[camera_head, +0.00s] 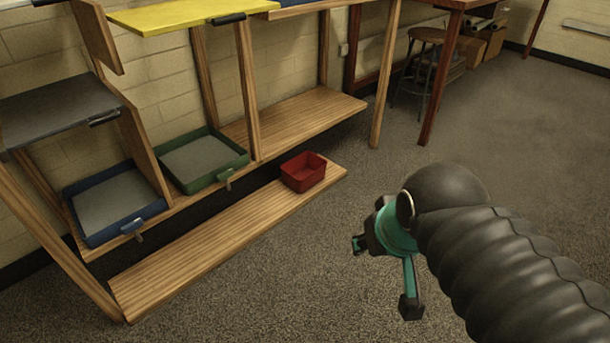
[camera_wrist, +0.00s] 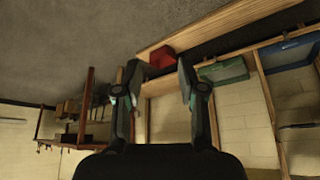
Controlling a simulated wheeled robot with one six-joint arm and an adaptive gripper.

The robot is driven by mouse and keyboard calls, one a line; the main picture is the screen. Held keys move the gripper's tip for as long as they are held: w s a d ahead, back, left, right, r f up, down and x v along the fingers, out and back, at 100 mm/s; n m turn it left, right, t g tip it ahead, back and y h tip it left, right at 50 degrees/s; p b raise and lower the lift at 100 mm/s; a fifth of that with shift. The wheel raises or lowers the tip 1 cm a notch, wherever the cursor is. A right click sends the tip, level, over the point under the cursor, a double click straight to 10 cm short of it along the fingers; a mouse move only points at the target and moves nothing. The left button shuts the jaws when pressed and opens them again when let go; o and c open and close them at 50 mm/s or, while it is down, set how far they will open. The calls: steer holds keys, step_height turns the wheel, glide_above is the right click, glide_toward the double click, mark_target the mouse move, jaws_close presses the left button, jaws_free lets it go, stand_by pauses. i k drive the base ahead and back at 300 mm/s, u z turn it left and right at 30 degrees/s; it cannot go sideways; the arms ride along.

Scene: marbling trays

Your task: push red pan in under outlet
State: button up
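The red pan (camera_head: 303,172) is a small open box. It sits upright near the right end of the low front plank (camera_head: 215,235). The green tray (camera_head: 205,158) on the shelf above has a small grey outlet (camera_head: 228,184) on its front, left of the pan. The blue tray (camera_head: 115,205) has a similar outlet (camera_head: 138,237) further left. My gripper (camera_head: 384,275) is open and empty, right of the pan and well apart from it. In the wrist view the red pan (camera_wrist: 162,58) shows beyond and between the spread fingers (camera_wrist: 160,80).
Wooden posts (camera_head: 247,90) rise behind the plank. A yellow panel (camera_head: 188,15) and a grey panel (camera_head: 60,108) lie above. A bare wooden shelf (camera_head: 300,115) runs behind the pan. A stool (camera_head: 425,60) stands at the back. The carpet (camera_head: 250,290) in front is clear.

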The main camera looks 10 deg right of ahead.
mark_target(306, 170)
steer(key=z, duration=0.5)
steer(key=i, duration=0.85)
steer(key=z, duration=0.3)
steer(key=i, duration=1.15)
steer(key=u, duration=0.4)
